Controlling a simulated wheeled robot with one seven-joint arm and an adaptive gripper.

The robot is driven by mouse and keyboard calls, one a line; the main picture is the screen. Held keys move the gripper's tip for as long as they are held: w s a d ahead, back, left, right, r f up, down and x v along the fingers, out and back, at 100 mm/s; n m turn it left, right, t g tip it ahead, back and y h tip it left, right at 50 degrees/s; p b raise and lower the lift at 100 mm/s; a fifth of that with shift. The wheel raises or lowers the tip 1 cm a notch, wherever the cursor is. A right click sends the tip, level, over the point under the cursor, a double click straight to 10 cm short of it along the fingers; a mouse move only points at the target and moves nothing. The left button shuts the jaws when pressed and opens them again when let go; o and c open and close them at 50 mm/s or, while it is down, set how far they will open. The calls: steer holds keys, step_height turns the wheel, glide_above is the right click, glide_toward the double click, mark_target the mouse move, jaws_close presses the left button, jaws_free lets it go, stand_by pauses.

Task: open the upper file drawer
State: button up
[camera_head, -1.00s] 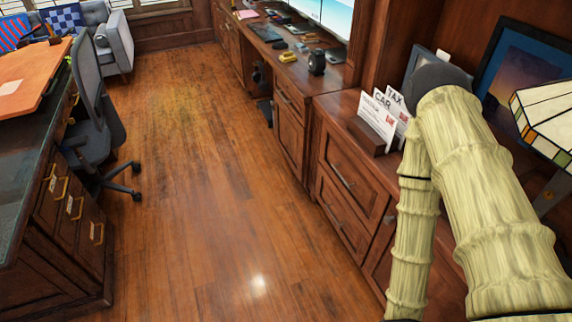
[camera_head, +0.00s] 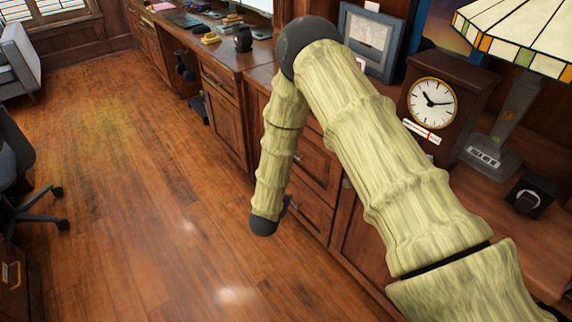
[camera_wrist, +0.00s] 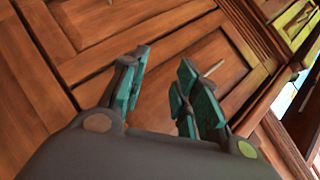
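The upper file drawer (camera_head: 318,168) is a wood front in the right-hand cabinet, partly hidden behind my arm in the head view. It looks shut. The lower drawer (camera_head: 310,212) is below it, also shut. In the wrist view my gripper (camera_wrist: 160,82) is open, with teal pads apart and nothing between them. A panelled front (camera_wrist: 165,95), which looks like the upper drawer, lies beyond the fingers. A short pale metal handle (camera_wrist: 212,69) shows just right of the right finger; I see no contact. In the head view the gripper is mostly hidden behind the arm's end.
The countertop holds a clock (camera_head: 432,105), a lamp (camera_head: 490,140), a small black box (camera_head: 531,193) and a framed picture (camera_head: 371,38). An office chair (camera_head: 30,190) is at the left. The wood floor (camera_head: 150,180) between is clear.

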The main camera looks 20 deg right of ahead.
steer(key=w+a+r+m+h+b, duration=0.1)
steer(key=w+r+m+h+b, duration=0.45)
steer(key=w+m, duration=0.45)
steer(key=b+x, duration=0.2)
steer(key=x, duration=0.8)
steer(key=shift+w+d+m, duration=0.25)
steer(key=shift+w+m, duration=0.05)
jaws_close()
